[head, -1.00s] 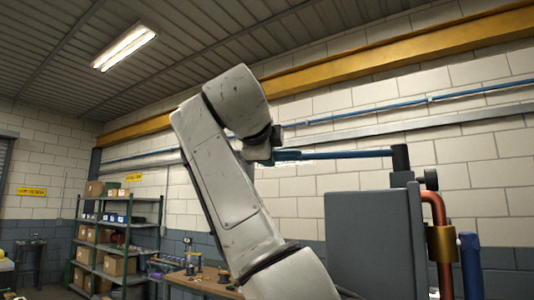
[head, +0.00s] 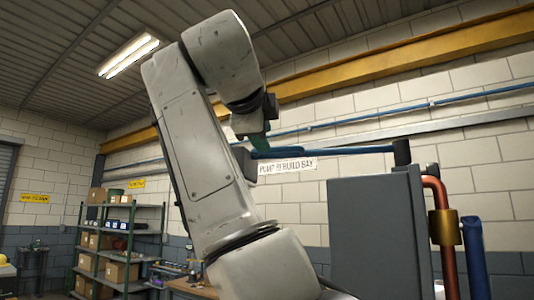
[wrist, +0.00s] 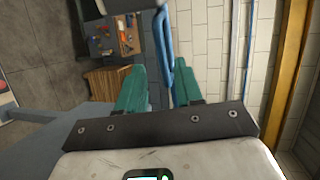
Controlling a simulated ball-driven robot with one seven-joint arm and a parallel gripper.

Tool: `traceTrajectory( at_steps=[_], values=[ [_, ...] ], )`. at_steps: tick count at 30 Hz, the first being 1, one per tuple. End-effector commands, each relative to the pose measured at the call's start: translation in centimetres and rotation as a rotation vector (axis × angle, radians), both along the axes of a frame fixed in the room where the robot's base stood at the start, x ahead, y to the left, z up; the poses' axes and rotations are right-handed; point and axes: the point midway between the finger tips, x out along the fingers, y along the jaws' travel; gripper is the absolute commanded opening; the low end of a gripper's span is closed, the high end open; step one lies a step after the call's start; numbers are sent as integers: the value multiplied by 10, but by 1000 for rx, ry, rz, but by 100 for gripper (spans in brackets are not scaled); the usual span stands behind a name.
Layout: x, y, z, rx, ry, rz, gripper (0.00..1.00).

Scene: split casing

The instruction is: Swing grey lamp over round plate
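A blue swing arm (head: 330,151) runs left from a dark post (head: 402,153) on a tall grey cabinet. A small grey block (head: 243,161) shows at its left end, partly behind my arm; I cannot tell if it is the lamp's head. My gripper (head: 260,142), with green fingers, is at that left end. In the wrist view my gripper (wrist: 160,76) has its fingers apart, and a blue bar (wrist: 163,35) runs up from between them. I cannot tell whether they touch it. The round plate is not seen in either view.
The grey cabinet (head: 375,235) stands right of my arm, with a copper pipe (head: 441,215) and a blue cylinder (head: 474,255) beside it. A shelf with boxes (head: 118,235) and a workbench (head: 187,287) are at the left. A brick wall is behind.

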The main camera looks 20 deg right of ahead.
Motion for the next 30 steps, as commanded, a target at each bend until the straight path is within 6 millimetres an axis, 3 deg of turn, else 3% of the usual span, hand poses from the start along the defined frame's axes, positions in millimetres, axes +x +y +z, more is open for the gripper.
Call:
traceTrajectory(
  at_steps=[9, 27, 30],
  values=[
    [-25, 14, 5, 1, 2, -1, 36],
    [-25, 14, 5, 1, 2, -1, 36],
    [-13, 16, -17, -23, 42, 17, 36]
  ],
)
